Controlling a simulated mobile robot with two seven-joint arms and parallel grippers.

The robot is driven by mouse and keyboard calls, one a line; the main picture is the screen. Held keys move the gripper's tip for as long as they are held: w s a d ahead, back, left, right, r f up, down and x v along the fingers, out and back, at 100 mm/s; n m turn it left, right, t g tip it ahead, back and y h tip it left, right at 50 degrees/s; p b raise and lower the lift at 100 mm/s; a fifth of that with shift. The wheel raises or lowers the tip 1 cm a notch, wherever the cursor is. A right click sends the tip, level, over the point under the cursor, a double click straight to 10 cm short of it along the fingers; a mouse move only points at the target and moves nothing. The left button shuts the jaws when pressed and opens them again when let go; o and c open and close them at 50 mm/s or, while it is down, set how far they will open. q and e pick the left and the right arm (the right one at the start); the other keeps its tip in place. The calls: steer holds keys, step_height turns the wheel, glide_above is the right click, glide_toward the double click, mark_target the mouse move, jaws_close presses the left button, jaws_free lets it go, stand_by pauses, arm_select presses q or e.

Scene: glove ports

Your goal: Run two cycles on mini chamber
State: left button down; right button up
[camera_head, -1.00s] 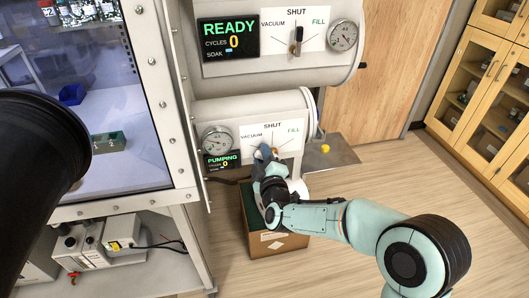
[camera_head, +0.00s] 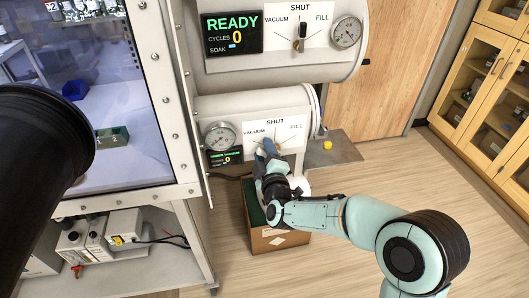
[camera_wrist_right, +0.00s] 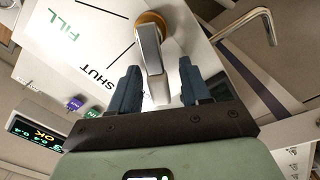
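The mini chamber (camera_head: 240,103) is the lower, smaller cylinder, with a dial gauge and a white VACUUM, SHUT, FILL plate (camera_head: 290,128). Its small display (camera_head: 225,157) shows a green line too small to read, and cycles 0. My right gripper (camera_head: 266,148) is at the plate and hides most of the valve handle in the head view. In the right wrist view the metal handle (camera_wrist_right: 150,52) on its orange hub lies between the two fingers (camera_wrist_right: 158,88), with gaps on both sides. The handle points away from the FILL and SHUT marks. My left gripper is out of view.
The larger chamber (camera_head: 285,68) above shows READY, cycles 0. A cardboard box (camera_head: 278,239) stands on the floor below my right gripper. A bent metal bar (camera_wrist_right: 268,22) is near the fingers. A grey shelf with a yellow item (camera_head: 327,145) is to the right.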

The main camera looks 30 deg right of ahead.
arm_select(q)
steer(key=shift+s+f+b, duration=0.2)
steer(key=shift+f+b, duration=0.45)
arm_select(e)
steer(key=v, duration=1.3)
steer(key=shift+s+a, duration=0.15)
stand_by(0.8)
